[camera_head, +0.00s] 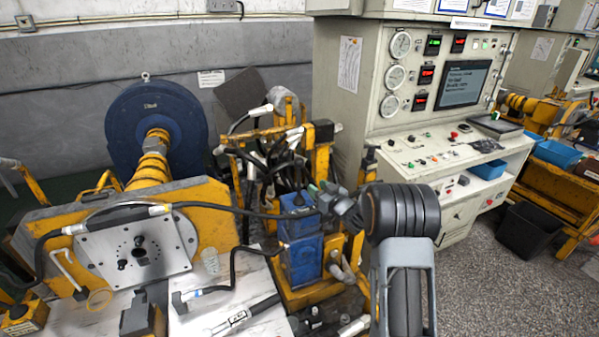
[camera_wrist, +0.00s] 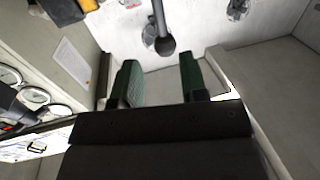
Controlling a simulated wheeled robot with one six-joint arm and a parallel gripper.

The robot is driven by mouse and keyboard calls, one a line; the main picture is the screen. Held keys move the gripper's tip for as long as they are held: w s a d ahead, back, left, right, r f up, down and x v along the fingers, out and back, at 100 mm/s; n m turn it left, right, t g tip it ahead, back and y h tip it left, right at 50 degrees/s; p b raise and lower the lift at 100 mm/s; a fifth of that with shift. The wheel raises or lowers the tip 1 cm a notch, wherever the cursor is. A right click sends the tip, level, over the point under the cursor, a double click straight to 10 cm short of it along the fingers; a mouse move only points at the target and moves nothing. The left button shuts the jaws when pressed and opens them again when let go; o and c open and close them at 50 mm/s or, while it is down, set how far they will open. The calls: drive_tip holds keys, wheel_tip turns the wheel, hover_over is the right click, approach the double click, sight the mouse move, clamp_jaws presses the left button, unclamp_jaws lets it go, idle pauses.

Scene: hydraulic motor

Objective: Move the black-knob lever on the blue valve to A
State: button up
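The blue valve (camera_head: 301,258) stands upright on a yellow frame near the middle of the head view. In the wrist view the lever's round black knob (camera_wrist: 165,45) sits at the end of a thin dark rod, just beyond the fingertips and roughly in line with the gap between them. My gripper (camera_wrist: 160,66) has two green-padded fingers spread apart with nothing between them. In the head view my gripper (camera_head: 322,193) is beside the valve's top, on its right. The lever is hard to make out there among hoses, and no A mark is readable.
Black hoses (camera_head: 290,160) crowd behind the valve. A grey plate (camera_head: 138,250) on a yellow motor mount and a blue round housing (camera_head: 157,125) stand left. A control console (camera_head: 420,130) with gauges is behind right. Grey floor (camera_head: 500,275) is open at the right.

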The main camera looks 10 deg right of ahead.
sight(300, 173)
drive_tip(key=p+x, duration=0.3)
drive_tip(key=x, duration=0.8)
drive_tip(key=shift+w+a, duration=0.15)
drive_tip(key=shift+w, duration=0.2)
clamp_jaws()
